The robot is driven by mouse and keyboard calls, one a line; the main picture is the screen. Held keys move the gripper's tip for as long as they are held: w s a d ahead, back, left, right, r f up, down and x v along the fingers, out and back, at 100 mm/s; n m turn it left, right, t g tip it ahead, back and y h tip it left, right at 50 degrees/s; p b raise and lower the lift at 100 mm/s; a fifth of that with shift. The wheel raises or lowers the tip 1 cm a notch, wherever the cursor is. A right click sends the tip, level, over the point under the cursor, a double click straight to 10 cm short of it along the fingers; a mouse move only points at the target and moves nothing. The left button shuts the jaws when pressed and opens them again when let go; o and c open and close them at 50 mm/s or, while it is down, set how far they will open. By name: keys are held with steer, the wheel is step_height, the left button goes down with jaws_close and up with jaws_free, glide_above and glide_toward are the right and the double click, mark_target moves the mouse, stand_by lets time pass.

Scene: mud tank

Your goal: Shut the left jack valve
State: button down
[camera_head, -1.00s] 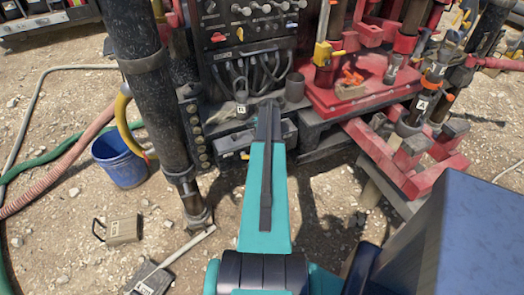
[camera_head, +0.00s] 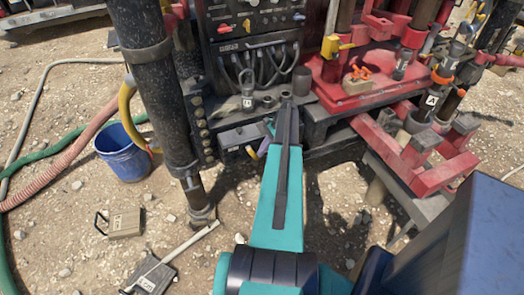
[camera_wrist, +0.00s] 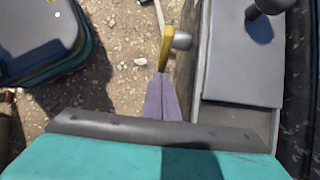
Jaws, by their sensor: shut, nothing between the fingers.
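A small valve with a yellow lever (camera_head: 251,153) sits at the front of a grey box, low on the machine beside the black jack leg. I take it for the left jack valve; no label on it is readable. In the wrist view its yellow lever (camera_wrist: 166,45) points along the picture's height, beside a grey round stub. My gripper (camera_wrist: 162,78) is shut and empty, its purple fingers together at the lever's near end. I cannot tell whether they touch it. In the head view my gripper (camera_head: 265,146) is partly hidden by my teal arm, just right of the lever.
The black jack leg (camera_head: 150,85) stands left of the valve. The grey box (camera_wrist: 238,50) lies right of the lever in the wrist view. A blue bucket (camera_head: 122,152), hoses and a tan case (camera_head: 122,222) are on gravel at left. Another yellow valve (camera_head: 335,47) is on the red frame.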

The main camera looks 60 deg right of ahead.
steer(key=shift+w+a+f, duration=0.1)
steer(key=shift+a+f, duration=0.05)
steer(key=shift+f, duration=0.25)
stand_by(0.6)
steer(key=b+v, duration=0.3)
steer(key=v, duration=1)
steer(key=shift+r, duration=0.3)
steer(key=shift+f, duration=0.1)
